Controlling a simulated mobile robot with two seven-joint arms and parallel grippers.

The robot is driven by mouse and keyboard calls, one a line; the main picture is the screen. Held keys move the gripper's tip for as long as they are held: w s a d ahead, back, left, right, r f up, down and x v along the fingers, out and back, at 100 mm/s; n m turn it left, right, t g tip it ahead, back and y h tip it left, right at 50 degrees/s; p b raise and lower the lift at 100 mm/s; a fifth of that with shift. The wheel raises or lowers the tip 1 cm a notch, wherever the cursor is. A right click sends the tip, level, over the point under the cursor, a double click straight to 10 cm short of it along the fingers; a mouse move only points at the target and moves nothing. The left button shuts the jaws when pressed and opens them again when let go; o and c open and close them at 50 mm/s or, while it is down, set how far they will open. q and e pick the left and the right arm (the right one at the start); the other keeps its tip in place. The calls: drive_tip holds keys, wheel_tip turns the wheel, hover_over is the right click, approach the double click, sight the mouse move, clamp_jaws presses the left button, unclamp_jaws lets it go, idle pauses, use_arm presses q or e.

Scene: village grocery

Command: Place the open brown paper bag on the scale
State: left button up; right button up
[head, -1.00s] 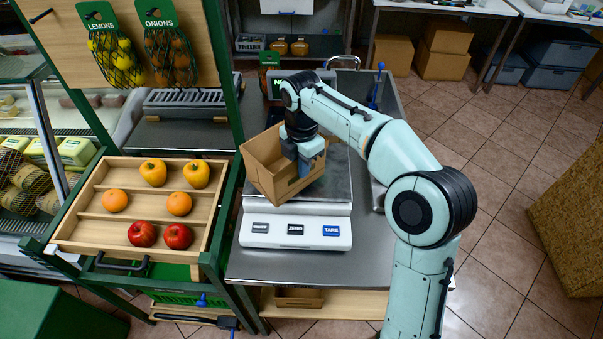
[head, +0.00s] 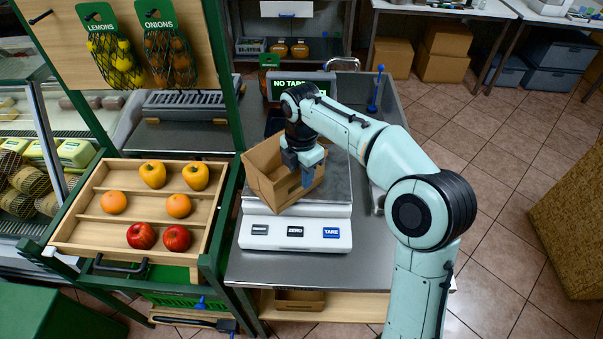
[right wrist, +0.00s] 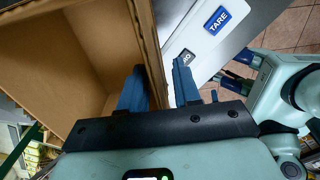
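The open brown paper bag (head: 272,180) stands on the plate of the scale (head: 335,195), turned at an angle, mouth up; its underside is hidden. My right gripper (head: 304,172) is at the bag's right wall. In the right wrist view its blue fingers (right wrist: 160,90) are apart, one inside the bag (right wrist: 100,50) and one outside, with a gap between the wall and the outer finger. My left gripper (head: 218,312) is low at the bottom of the head view, away from the bag, its blue fingertips apart; it also shows in the right wrist view (right wrist: 238,68).
The scale's display (head: 298,88) reads "NO TARE" behind the bag. A wooden tray (head: 95,228) with peppers, oranges and apples stands left of the scale. A green post (head: 228,120) rises between them. The steel counter (head: 300,270) is clear in front.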

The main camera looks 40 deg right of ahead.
wheel_tip(320, 180, up, 12)
drive_tip(key=p, duration=0.3)
use_arm(q)
drive_tip(key=r, duration=0.1)
drive_tip(key=w+r, duration=0.2)
drive_tip(key=r, duration=0.1)
drive_tip(key=shift+w, duration=0.25)
drive_tip(key=shift+s, duration=0.1)
